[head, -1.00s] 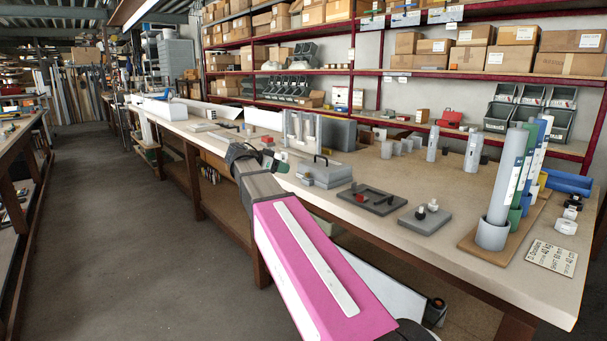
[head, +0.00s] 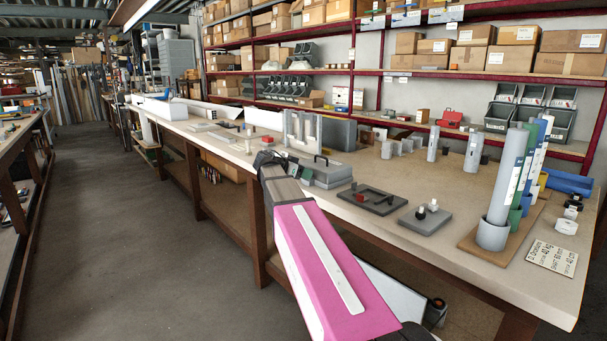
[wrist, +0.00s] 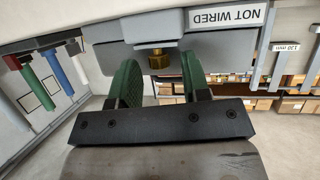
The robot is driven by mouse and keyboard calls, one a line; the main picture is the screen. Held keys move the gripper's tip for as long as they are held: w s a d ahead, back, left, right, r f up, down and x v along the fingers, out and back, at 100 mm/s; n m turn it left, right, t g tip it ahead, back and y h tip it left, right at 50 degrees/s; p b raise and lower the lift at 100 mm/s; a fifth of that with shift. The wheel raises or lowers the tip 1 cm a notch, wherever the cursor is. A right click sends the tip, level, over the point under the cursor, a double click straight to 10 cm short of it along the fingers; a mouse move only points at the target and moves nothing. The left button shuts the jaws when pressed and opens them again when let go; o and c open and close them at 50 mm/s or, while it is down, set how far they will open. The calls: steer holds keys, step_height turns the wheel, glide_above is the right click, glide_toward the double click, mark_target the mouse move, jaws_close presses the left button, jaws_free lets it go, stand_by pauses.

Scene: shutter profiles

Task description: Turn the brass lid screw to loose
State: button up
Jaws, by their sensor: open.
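The brass lid screw (wrist: 158,59) shows in the wrist view, sticking out from the edge of a grey box (wrist: 205,48) that carries a "NOT WIRED" label. My gripper (wrist: 157,76) is open, with one green-padded finger to the left of the screw and one to the right. Gaps show between the screw and both pads, so the fingers do not hold it. In the head view the grey box (head: 328,174) with a black handle sits near the bench's front edge. My gripper is at its left side there, and the screw cannot be seen.
A dark tray (head: 370,199) and a grey plate with knobs (head: 425,219) lie right of the box. Clear upright holders (head: 300,130) stand behind it. Upright tubes (head: 508,180) stand at the right. The aisle floor (head: 130,240) at left is free.

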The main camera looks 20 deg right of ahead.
jaws_close()
steer(key=shift+s, duration=0.15)
steer(key=shift+s+d+n+t+y, duration=0.15)
steer(key=shift+n+t+y, duration=0.1)
steer(key=shift+n+t, duration=0.45)
steer(key=shift+s+a+n+t+y, duration=0.15)
steer(key=shift+n+t+y, duration=0.1)
steer(key=shift+n+t, duration=0.4)
steer(key=shift+s+d+n+t+y, duration=0.1)
steer(key=shift+d+n+t+y, duration=0.1)
steer(key=shift+n+t+y, duration=1.2)
steer(key=shift+n+t, duration=0.45)
jaws_free()
